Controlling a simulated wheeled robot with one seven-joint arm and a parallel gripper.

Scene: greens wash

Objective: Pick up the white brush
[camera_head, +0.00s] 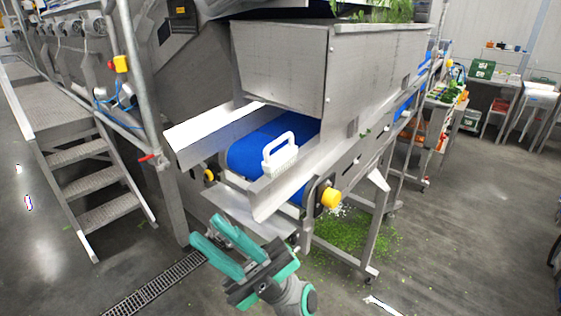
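The white brush (281,157), with a loop handle on top, stands at the near end of the blue conveyor belt (246,152), beside the metal side guard. My gripper (216,234) is in front of the machine, lower and to the left of the brush. Its two green fingers are spread apart with nothing between them. It does not touch the brush. The lower edge of the brush is partly hidden by the metal guard.
A metal hopper (281,62) stands over the belt. Slanted metal guards flank the belt end, and a yellow knob (331,198) sticks out below. Metal stairs (97,180) stand at left. Green scraps (350,235) lie on the floor under the machine. The floor at right is mostly open.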

